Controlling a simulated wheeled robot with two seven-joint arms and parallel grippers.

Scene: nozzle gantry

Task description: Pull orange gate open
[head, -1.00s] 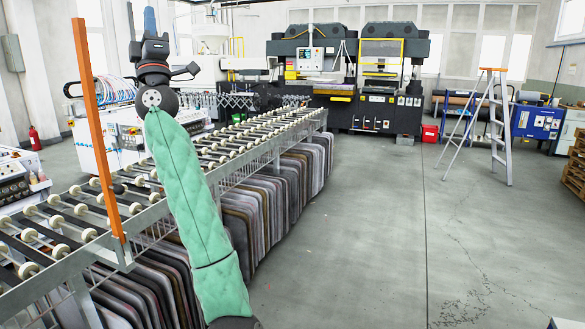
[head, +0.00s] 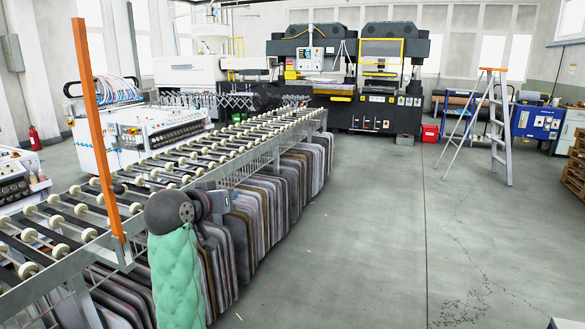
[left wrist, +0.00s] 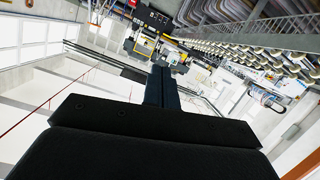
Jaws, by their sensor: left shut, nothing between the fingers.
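The orange gate (head: 97,120) shows in the head view as a tall, thin upright bar at the left, fixed to the side rail of the roller conveyor. An orange strip, likely the same bar, shows in the lower right corner of the left wrist view (left wrist: 303,164). My left gripper (head: 222,203) is low beside the conveyor, to the right of the bar and apart from it. In the left wrist view its dark fingers (left wrist: 161,88) are together with nothing between them. My right gripper is in neither view.
The roller conveyor (head: 190,160) runs from lower left to the back. Rounded dark panels (head: 255,210) stand packed under it, close to my left arm. A stepladder (head: 490,125) stands at the right. The grey floor (head: 390,220) right of the conveyor is clear.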

